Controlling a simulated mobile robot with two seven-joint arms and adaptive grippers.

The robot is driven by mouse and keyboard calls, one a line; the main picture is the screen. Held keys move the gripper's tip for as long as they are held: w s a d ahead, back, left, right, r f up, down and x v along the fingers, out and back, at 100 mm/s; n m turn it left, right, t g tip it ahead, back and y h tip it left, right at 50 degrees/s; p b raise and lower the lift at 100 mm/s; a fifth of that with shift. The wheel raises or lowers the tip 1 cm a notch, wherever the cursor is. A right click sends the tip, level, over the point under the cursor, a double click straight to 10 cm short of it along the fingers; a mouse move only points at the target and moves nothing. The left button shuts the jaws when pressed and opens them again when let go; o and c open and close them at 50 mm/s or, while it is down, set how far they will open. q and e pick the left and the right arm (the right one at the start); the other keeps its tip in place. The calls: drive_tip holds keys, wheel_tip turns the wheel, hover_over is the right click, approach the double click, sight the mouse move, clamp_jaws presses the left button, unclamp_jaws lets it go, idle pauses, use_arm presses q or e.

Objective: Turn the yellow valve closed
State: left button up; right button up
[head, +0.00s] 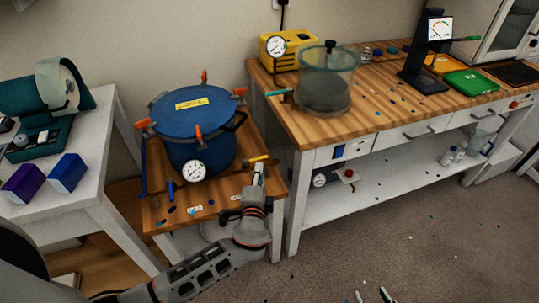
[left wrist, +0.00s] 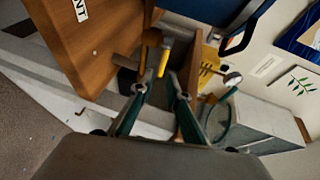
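The yellow valve handle (head: 260,159) sticks out at the right side of the blue pressure pot (head: 195,135), near the right edge of the small wooden stand. My left gripper (head: 258,177) is at this handle, pointing away from me. In the left wrist view the yellow valve (left wrist: 164,58) is just beyond the fingertips, roughly in line with the gap between them. The left fingers (left wrist: 160,92) are apart, with nothing clearly held. Whether they touch the valve cannot be told. My right gripper (head: 372,296) shows only its two separated fingertips at the bottom edge, over the floor.
A pressure gauge (head: 193,172) faces forward on the pot, and orange clamps ring its lid. The wooden workbench (head: 300,125) stands close on the right, with a clear chamber (head: 326,85) and a yellow pump (head: 280,50). A white table (head: 90,190) is at left. Open carpet lies front right.

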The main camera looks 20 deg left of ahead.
sight(261, 159)
use_arm(q)
drive_tip(key=x, duration=0.8)
drive_tip(key=shift+r, duration=0.1)
clamp_jaws()
